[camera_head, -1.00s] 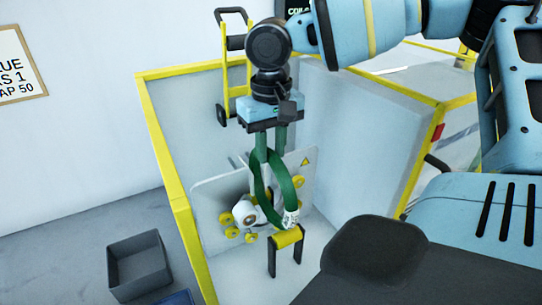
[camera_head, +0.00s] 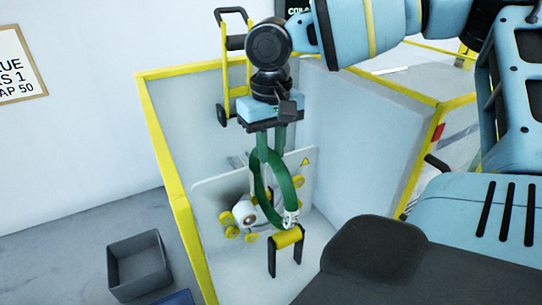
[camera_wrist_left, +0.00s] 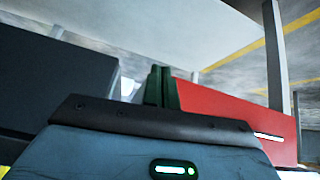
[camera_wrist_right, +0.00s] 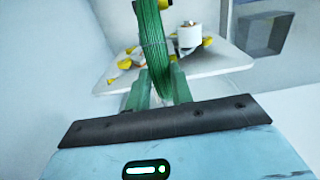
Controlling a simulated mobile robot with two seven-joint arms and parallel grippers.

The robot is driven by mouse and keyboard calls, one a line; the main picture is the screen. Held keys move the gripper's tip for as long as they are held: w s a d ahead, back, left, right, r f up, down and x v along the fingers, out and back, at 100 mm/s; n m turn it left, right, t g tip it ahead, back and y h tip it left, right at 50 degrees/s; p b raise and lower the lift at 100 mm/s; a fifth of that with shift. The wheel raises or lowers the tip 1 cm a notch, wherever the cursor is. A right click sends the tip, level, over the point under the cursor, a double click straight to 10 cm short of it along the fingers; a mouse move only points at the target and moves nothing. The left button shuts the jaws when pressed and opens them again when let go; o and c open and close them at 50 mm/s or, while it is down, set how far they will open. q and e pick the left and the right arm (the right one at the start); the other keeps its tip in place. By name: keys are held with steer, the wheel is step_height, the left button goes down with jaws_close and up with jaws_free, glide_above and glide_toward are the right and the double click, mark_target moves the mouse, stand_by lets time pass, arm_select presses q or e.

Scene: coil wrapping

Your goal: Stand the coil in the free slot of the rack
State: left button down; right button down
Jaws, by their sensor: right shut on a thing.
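The coil is a green ring (camera_head: 286,180) with a white label at its lower end. My right gripper (camera_head: 268,150) points down in the head view and is shut on the coil's upper part, which hangs below it. In the right wrist view the green strands (camera_wrist_right: 152,50) pass between the two green fingers (camera_wrist_right: 158,92). My left gripper (camera_wrist_left: 163,86) shows only in the left wrist view, with its fingers together and nothing seen between them. I cannot make out the rack or its free slot in these views.
Behind the coil is a pale plate (camera_head: 208,190) with yellow rollers and a white spool (camera_head: 245,212). A yellow roller (camera_head: 287,237) on black legs stands just below the coil. A yellow-framed enclosure surrounds them. A grey bin (camera_head: 140,265) is on the floor at left.

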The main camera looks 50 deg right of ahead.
steer(key=shift+r, duration=0.15)
stand_by(0.5)
step_height(320, 180, up, 18)
stand_by(0.5)
